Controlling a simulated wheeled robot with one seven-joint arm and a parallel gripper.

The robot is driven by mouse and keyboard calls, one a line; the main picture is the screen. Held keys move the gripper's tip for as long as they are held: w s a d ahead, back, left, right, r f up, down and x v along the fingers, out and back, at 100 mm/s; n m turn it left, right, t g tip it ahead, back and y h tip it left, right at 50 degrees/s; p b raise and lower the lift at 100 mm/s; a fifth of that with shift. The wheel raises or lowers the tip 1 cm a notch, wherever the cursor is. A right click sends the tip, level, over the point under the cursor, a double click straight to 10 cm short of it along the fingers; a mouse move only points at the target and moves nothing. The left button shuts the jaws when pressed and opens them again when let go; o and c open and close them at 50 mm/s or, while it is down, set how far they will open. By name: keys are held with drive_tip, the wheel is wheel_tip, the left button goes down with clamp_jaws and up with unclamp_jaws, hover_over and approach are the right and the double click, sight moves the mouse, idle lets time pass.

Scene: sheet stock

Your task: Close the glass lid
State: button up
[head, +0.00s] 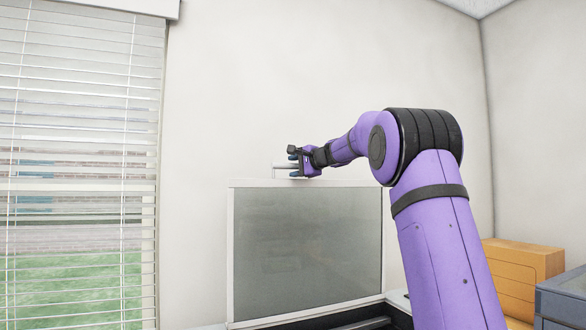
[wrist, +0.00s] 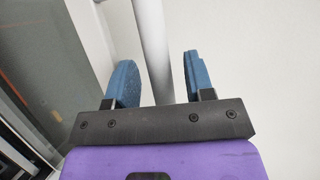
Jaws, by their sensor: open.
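The glass lid (head: 305,255) is a grey pane in a white frame and stands raised, close to upright, in the head view. A pale bar handle (head: 281,164) shows at its top edge. My gripper (head: 292,163) is at this handle, coming from the right. In the wrist view the lid's dark pane (wrist: 45,60) fills the left side. The blue fingers of my gripper (wrist: 160,80) are apart, and the pale handle bar (wrist: 153,45) shows in the gap between them. Neither finger visibly touches the bar.
A dark-edged unit (head: 345,322) lies below the lid, mostly cut off. A window with blinds (head: 75,170) is at left. An orange drawer box (head: 520,262) and a blue-grey cabinet (head: 563,300) stand at right. The wall (head: 250,80) above the lid is bare.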

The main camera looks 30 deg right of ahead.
drive_tip(key=shift+w+a+f, duration=0.1)
drive_tip(key=shift+w+a, duration=0.05)
drive_tip(key=shift+w, duration=0.4)
clamp_jaws()
drive_tip(key=shift+s, duration=0.15)
